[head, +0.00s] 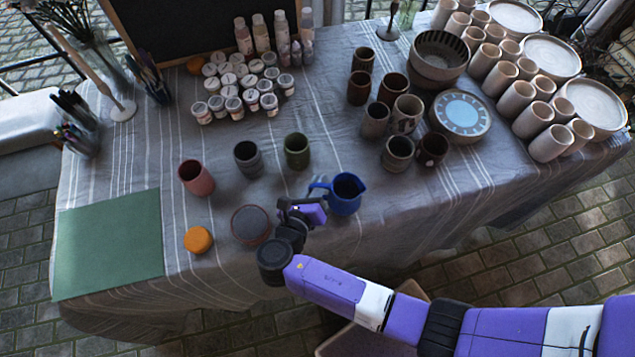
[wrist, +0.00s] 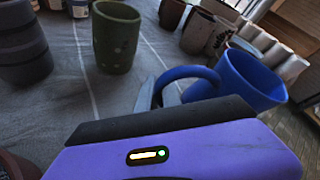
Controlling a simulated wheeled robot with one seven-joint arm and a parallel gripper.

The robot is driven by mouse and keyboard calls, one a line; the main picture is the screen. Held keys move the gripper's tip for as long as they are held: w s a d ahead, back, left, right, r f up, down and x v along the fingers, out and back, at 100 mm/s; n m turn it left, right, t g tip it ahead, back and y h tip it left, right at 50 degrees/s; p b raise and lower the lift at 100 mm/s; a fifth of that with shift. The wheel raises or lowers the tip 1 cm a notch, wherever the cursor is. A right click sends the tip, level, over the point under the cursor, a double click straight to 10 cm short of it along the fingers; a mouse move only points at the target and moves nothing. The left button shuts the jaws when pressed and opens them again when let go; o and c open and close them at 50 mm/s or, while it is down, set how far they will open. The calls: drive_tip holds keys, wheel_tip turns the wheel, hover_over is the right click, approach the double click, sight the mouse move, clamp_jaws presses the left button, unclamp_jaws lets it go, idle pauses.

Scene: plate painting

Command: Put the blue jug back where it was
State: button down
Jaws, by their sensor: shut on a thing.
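The blue jug (head: 346,194) is at the front middle of the cloth-covered table, with its handle toward the left. My gripper (head: 318,190) reaches it from the left and is shut on the handle. In the wrist view the jug (wrist: 250,80) is slightly tilted and its handle runs down between my fingers (wrist: 168,95). Its base is partly hidden, so I cannot tell whether it touches the table.
A green cup (head: 297,151), a dark grey cup (head: 248,159) and a pink cup (head: 196,178) stand behind and left. A brown-rimmed dish (head: 251,224) and an orange disc (head: 198,240) lie left. Several brown cups (head: 398,153) stand behind right. The cloth to the jug's right is clear.

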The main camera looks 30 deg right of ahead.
idle(0.3)
drive_tip(key=c, duration=1.5)
unclamp_jaws()
drive_tip(key=shift+f, duration=0.15)
drive_tip(key=shift+s+a+r, duration=0.1)
drive_tip(key=shift+a+r, duration=0.1)
drive_tip(key=v, duration=1.1)
drive_tip(key=shift+s+a+r, duration=0.15)
drive_tip(key=shift+a+r, duration=0.05)
